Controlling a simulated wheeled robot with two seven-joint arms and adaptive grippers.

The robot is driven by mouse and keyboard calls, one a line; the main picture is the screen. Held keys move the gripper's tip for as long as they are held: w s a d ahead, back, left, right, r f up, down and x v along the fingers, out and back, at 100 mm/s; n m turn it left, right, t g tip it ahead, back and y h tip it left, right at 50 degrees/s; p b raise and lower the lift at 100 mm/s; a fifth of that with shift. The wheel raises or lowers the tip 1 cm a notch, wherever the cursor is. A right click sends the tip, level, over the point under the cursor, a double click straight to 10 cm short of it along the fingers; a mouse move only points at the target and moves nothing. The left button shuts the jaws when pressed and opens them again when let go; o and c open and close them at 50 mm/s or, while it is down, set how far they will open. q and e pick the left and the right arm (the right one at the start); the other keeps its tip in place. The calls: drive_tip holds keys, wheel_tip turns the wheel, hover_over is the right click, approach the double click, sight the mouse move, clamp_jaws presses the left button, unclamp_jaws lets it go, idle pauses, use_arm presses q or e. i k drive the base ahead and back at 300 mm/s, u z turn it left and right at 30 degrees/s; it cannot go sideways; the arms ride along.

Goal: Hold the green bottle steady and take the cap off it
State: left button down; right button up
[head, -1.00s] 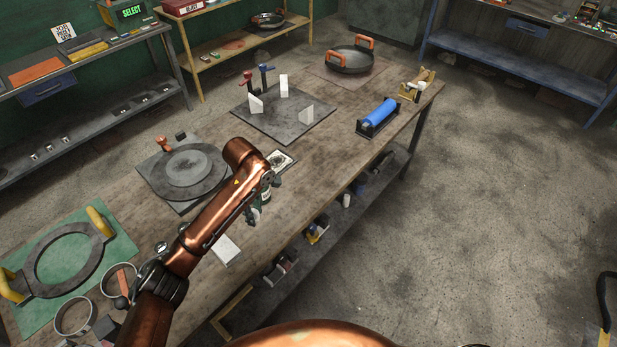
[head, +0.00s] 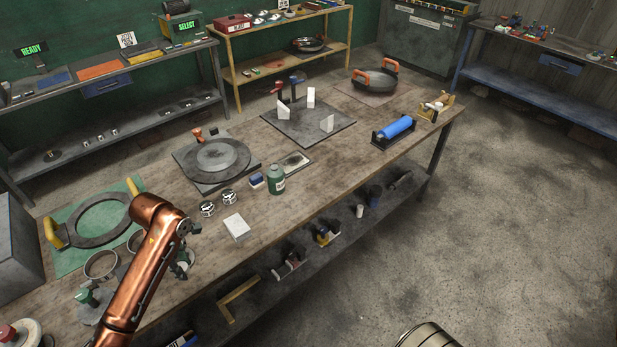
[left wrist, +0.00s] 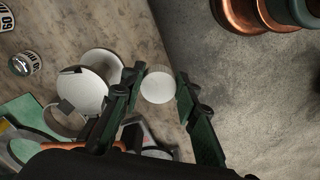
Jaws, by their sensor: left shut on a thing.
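The green bottle (head: 276,181) with a pale label stands upright on the workbench (head: 300,200) in the head view. It stands free, with no gripper touching it. My left gripper (head: 184,257) is to the left of the bottle and nearer to me, above the bench's front part. In the left wrist view my left gripper (left wrist: 160,92) is shut on a small pale round thing that looks like the cap (left wrist: 157,87). The arm partly hides the gripper in the head view. My right gripper is not in view.
A white block (head: 237,226), two small metal tins (head: 208,209) and a blue-topped block (head: 257,181) stand near the bottle. A round dark plate (head: 217,158) lies behind them. The bench's front right is clear.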

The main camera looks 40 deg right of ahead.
sight(275, 175)
drive_tip(key=z, duration=0.6)
drive_tip(key=i, duration=1.05)
drive_tip(key=z, duration=0.8)
